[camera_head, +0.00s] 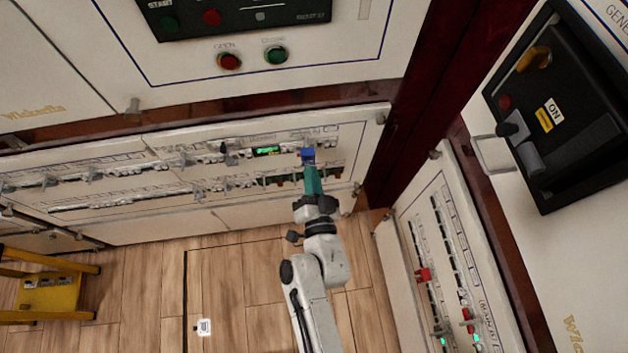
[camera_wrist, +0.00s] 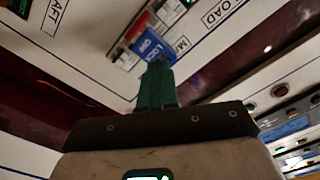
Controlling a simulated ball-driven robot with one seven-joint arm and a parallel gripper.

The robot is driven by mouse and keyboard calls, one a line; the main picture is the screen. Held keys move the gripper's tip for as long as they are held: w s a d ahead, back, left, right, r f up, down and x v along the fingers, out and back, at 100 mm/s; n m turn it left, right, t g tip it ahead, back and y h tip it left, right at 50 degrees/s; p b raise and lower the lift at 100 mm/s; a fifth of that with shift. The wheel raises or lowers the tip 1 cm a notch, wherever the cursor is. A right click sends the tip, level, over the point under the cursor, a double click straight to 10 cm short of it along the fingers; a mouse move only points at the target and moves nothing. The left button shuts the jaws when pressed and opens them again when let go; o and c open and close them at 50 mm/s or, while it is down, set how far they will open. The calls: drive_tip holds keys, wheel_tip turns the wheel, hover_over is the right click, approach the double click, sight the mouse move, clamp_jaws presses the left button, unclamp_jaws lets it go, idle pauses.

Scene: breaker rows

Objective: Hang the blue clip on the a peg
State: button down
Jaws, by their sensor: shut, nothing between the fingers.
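A blue clip (camera_head: 307,154) sits at the upper breaker row of the white panel in the head view. In the wrist view the blue clip (camera_wrist: 153,46) carries white lettering and lies against the panel just beyond my fingertips. My gripper (camera_head: 311,170) has teal fingers, which are shut with nothing between them. In the wrist view my gripper (camera_wrist: 157,64) points at the blue clip's lower edge; I cannot tell whether it touches it. I cannot make out which part is the a peg.
A red piece (camera_wrist: 138,27) shows beside the blue clip. A dark red post (camera_head: 410,110) stands right of the panel. Another panel on the right has red clips (camera_head: 423,275). A yellow stool (camera_head: 48,290) stands at the left; the wooden floor (camera_head: 150,290) is mostly clear.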

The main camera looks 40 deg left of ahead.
drive_tip(key=shift+x, duration=0.8)
drive_tip(key=shift+w+a+b, duration=0.3)
drive_tip(key=shift+w+a, duration=0.15)
drive_tip(key=shift+a, duration=0.15)
drive_tip(key=v, duration=1.3)
drive_tip(key=shift+s+d+p, duration=0.25)
drive_tip(key=shift+s+p, duration=0.05)
drive_tip(key=shift+p, duration=0.1)
